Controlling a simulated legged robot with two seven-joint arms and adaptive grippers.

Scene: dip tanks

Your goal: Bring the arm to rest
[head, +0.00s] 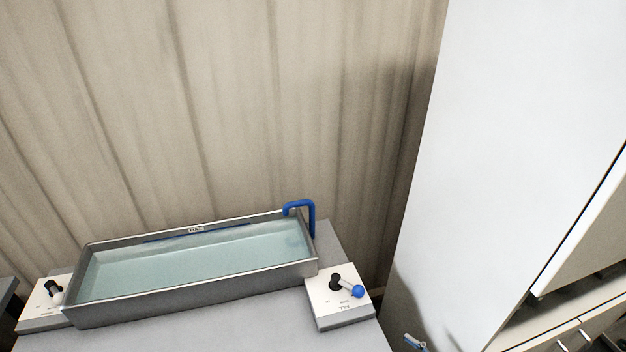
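No gripper and no arm shows in the head view. A long grey metal tank (190,305) filled with pale blue-green liquid (200,265) stands on a grey bench (225,328). A blue bent handle or tube (301,207) hooks over the tank's right end. A white control box (342,313) with a black knob and a blue-tipped lever (357,291) sits to the right of the tank. Another white control box (40,301) with a black knob and a white-tipped lever sits at its left end.
A tall white cabinet or panel (490,130) fills the right side. Drawers or shelves (575,330) show at the lower right. A small blue and white item (416,343) is cut off at the bottom edge. A beige corrugated wall (230,110) stands behind the bench.

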